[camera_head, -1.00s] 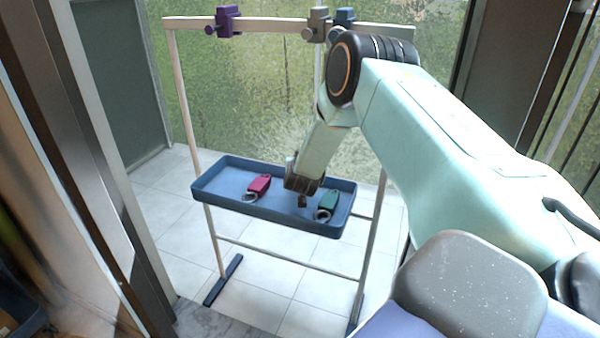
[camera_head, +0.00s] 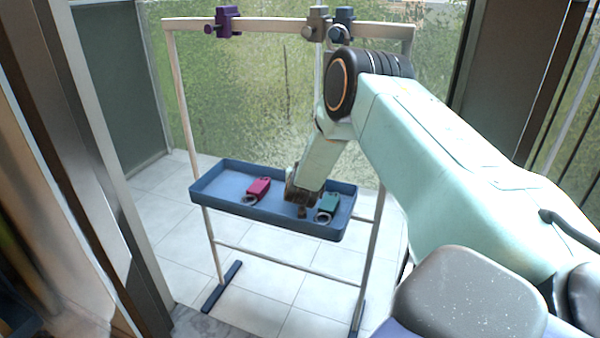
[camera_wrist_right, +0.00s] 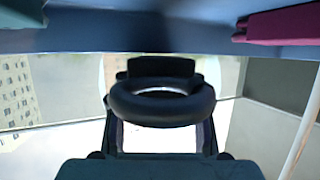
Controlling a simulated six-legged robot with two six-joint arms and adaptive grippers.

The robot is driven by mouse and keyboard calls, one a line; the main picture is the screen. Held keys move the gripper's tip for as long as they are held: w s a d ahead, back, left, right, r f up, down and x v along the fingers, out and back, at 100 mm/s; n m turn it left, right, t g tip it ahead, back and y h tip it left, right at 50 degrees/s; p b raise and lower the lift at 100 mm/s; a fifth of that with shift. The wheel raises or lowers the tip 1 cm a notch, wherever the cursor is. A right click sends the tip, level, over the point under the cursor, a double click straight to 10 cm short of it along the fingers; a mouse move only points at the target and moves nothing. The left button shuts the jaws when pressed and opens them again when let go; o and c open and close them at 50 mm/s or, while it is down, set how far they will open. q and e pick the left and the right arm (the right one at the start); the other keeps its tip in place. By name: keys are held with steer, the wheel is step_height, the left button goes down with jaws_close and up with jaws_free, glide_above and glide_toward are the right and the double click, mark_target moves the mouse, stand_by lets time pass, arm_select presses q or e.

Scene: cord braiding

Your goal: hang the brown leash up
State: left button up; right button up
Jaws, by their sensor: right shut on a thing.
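My right gripper (camera_head: 302,200) is over the blue tray (camera_head: 215,206), between the two leashes lying there. It is shut on a small dark brown thing (camera_head: 302,212), seemingly the brown leash, mostly hidden by the gripper. In the right wrist view a dark ring (camera_wrist_right: 163,108) shows in front of the gripper, with a dark block behind it. Whether the held thing touches the tray I cannot tell. Three clamp-like holders sit on the rack's top rail: purple (camera_head: 227,20), grey (camera_head: 317,22) and blue (camera_head: 343,24). My left gripper is not in view.
A magenta leash (camera_head: 258,187) with a ring lies left of the gripper in the tray. A teal leash (camera_head: 328,203) lies close on its right. The pale rack (camera_head: 182,105) stands on a tiled floor, with glass behind. A door frame stands at left.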

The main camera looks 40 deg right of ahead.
steer(key=o, duration=1.2)
steer(key=shift+o, duration=0.2)
steer(key=shift+r, duration=0.3)
steer(key=shift+r+p, duration=0.5)
steer(key=shift+r, duration=0.05)
steer(key=p+v, duration=0.4)
steer(key=v, duration=0.7)
steer(key=shift+s+a, duration=0.3)
